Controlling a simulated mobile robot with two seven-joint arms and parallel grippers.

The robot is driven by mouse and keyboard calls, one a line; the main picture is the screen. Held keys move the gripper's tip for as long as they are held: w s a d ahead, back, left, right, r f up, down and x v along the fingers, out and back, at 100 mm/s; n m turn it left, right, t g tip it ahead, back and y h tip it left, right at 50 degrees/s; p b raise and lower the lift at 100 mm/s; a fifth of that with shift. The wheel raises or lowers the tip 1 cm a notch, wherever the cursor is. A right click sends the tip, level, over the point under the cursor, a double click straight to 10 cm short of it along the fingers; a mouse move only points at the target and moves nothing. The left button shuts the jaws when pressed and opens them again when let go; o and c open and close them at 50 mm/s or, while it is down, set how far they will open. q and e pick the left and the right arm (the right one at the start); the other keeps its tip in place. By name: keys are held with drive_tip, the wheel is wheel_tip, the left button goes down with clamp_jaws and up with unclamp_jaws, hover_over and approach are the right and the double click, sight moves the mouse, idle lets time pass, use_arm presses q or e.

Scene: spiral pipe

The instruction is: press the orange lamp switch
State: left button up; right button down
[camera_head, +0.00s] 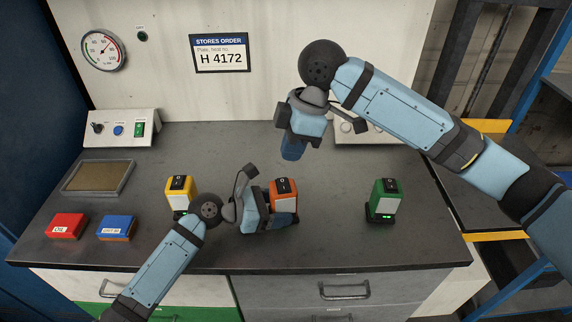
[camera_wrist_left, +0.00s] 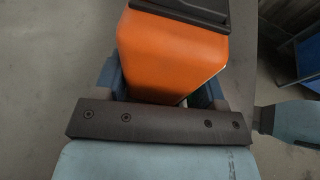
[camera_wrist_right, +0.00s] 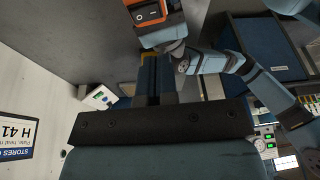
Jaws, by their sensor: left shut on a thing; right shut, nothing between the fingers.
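The orange lamp (camera_head: 283,187) stands upright near the front middle of the table, with a black rocker switch on top. The switch (camera_wrist_right: 148,13) also shows at the upper edge of the right wrist view. My left gripper (camera_head: 278,220) is shut on the lower body of the orange lamp. In the left wrist view the lamp body (camera_wrist_left: 168,58) sits between the fingers. My right gripper (camera_head: 292,152) is shut and empty, pointing down behind the lamp and apart from it. The lamp's lower part is mostly hidden by the left gripper.
A yellow lamp (camera_head: 180,190) stands left and a green lamp (camera_head: 385,198) right. A red box (camera_head: 67,226), a blue box (camera_head: 117,228) and a tray (camera_head: 98,178) lie at left. A control box (camera_head: 122,130) and a sign (camera_head: 219,54) are behind.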

use_arm(q)
drive_tip(key=shift+f, duration=0.1)
use_arm(e)
drive_tip(key=r, duration=0.2)
drive_tip(key=d+r, duration=0.1)
drive_tip(key=s+d+r, duration=0.1)
drive_tip(key=r, duration=0.1)
drive_tip(key=shift+r, duration=0.3)
use_arm(q)
drive_tip(key=o, duration=0.8)
use_arm(e)
drive_tip(key=shift+a, duration=0.1)
